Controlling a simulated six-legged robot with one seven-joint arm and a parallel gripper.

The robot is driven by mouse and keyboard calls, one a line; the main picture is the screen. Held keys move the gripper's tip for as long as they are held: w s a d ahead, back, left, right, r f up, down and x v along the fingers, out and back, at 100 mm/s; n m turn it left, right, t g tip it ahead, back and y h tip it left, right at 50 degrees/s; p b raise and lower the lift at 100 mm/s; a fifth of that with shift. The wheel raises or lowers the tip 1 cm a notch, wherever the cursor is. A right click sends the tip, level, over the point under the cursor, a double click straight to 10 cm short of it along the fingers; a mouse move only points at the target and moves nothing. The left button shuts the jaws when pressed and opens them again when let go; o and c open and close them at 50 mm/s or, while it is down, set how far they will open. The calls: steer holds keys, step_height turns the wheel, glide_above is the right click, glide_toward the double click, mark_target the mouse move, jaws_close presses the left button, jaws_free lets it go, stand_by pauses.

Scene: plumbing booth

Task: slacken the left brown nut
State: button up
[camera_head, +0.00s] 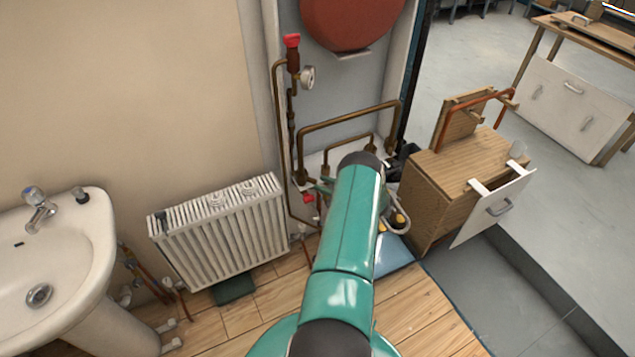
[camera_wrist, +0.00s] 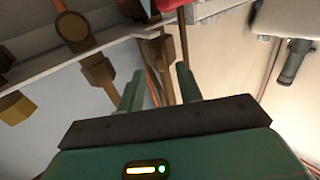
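Brown pipework stands against the wall in the head view, with a brown fitting (camera_head: 301,177) at the lower left end of the large bent pipe and another brown fitting (camera_head: 390,147) at its right end. In the wrist view a brown nut-like fitting (camera_wrist: 98,72) is left of my gripper (camera_wrist: 160,88), and a round brown fitting (camera_wrist: 72,30) is farther up. I cannot tell which of these is the left brown nut. My gripper's two green fingers are apart, with no object clearly held between them. In the head view my arm hides most of the gripper.
A white radiator (camera_head: 222,232) and a sink (camera_head: 60,262) are on the left. A red valve handle (camera_head: 292,40) and a gauge (camera_head: 308,77) sit above the pipes. A wooden cabinet (camera_head: 432,195) with an open white drawer front (camera_head: 495,208) stands right of my arm.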

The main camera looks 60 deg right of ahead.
steer(key=s+d, duration=0.1)
steer(key=s, duration=0.9)
steer(key=shift+s, duration=0.25)
